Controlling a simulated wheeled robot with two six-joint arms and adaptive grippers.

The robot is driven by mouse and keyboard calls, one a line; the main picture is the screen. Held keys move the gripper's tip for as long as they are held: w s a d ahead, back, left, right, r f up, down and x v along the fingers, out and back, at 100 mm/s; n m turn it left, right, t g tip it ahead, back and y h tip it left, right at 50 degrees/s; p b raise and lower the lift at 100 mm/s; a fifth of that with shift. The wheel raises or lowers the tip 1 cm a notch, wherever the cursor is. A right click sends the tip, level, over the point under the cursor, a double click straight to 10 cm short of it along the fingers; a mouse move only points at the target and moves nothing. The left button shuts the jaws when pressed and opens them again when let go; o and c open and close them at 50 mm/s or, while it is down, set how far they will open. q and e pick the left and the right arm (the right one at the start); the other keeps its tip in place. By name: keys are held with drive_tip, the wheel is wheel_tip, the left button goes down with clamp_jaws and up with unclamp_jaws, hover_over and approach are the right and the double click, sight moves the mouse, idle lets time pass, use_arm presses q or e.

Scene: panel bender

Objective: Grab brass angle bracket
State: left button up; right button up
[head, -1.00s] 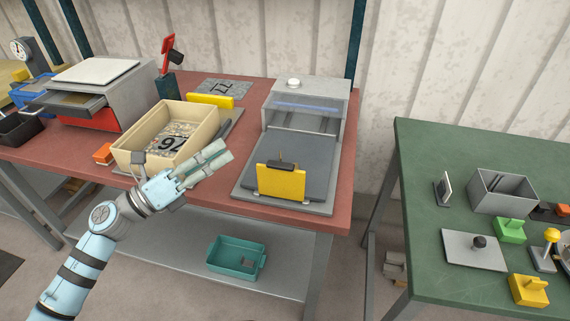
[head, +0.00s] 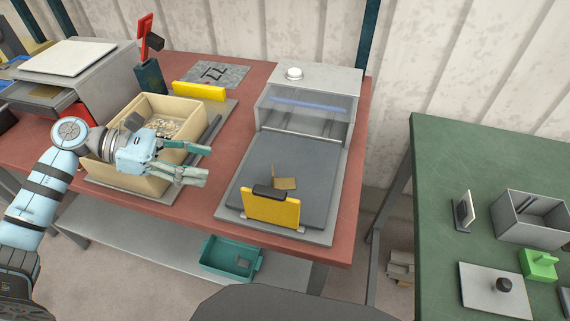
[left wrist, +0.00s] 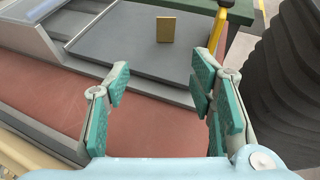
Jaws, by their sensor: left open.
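The brass angle bracket (head: 284,183) stands on the dark grey plate (head: 285,155) of the panel bender, just behind the yellow plate (head: 271,208) with its black grip. In the left wrist view the bracket (left wrist: 166,29) shows as a small gold face, ahead of and between the fingers. My left gripper (head: 207,163) is open and empty, left of the bender plate and apart from the bracket. Its teal-padded fingers (left wrist: 160,85) stand wide apart in the left wrist view. My right gripper is not in view.
The bender's clear-fronted housing (head: 308,105) stands behind the plate. A beige bin (head: 107,172) is under my left arm. A teal tray (head: 230,259) sits on the lower shelf. A green table (head: 440,190) stands to the right, across a gap. Red tabletop between bin and bender is clear.

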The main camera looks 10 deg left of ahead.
use_arm(q)
drive_tip(key=x, duration=0.2)
drive_tip(key=p+x, duration=0.1)
drive_tip(key=x, duration=0.3)
drive_tip(key=shift+s+d+r, duration=0.35)
drive_tip(key=p+x, duration=0.1)
drive_tip(key=x, duration=0.3)
drive_tip(key=p+x, duration=0.1)
drive_tip(key=x, duration=0.3)
drive_tip(key=shift+s+d+r, duration=0.1)
drive_tip(key=shift+d+r, duration=0.05)
drive_tip(key=shift+r, duration=0.1)
drive_tip(key=shift+d+f, duration=0.15)
clamp_jaws()
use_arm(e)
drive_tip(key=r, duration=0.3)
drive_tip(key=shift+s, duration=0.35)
